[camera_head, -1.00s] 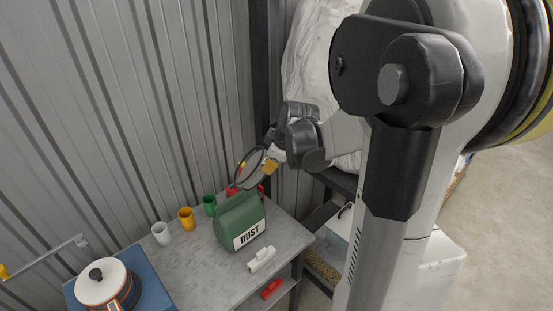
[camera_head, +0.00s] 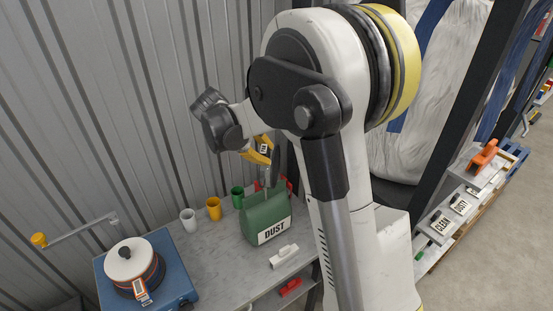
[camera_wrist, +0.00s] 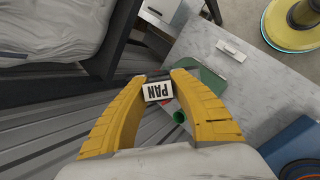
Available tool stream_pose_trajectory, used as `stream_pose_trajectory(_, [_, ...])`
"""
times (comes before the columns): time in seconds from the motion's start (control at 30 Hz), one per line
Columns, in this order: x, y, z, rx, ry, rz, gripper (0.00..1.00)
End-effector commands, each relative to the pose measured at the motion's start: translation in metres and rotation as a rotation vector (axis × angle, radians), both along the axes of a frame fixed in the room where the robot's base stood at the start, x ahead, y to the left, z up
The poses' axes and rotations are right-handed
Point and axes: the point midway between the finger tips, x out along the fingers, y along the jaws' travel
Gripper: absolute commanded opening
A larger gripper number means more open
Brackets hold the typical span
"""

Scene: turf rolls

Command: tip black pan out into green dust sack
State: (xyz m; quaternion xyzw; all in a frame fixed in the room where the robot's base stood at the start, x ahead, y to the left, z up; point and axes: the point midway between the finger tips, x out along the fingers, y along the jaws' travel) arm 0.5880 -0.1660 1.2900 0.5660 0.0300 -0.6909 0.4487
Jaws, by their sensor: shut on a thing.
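My gripper (camera_head: 262,150) has yellow fingers and is shut on the handle of the black pan (camera_head: 275,168), above the green dust sack (camera_head: 263,213). The pan shows as a dark, narrow shape hanging steeply tilted over the sack's top. I cannot tell whether it touches the sack or still holds anything. In the wrist view a white PAN label (camera_wrist: 157,91) sits between the fingertips (camera_wrist: 158,80). The pan's body is mostly hidden there. The sack stands upright on the grey bench, its DUST label facing front; it shows partly in the wrist view (camera_wrist: 212,84).
Cups in white (camera_head: 189,220), yellow (camera_head: 214,209) and green (camera_head: 238,197) stand along the wall, with red items behind the sack. A white block (camera_head: 284,255) lies in front.

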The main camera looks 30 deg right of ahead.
Motion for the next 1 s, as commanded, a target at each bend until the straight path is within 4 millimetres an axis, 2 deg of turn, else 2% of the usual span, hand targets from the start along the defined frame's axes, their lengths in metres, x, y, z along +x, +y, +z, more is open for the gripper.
stream_pose_trajectory(0.03, [0.005, 0.006, -0.005, -0.025, 0.022, 0.004, 0.00])
stream_pose_trajectory(0.4, [0.030, 0.032, -0.008, -0.203, 0.186, 0.001, 0.00])
stream_pose_trajectory(0.63, [0.037, 0.040, -0.007, -0.256, 0.238, 0.001, 0.00])
stream_pose_trajectory(1.0, [0.038, 0.041, -0.006, -0.264, 0.246, -0.001, 0.00])
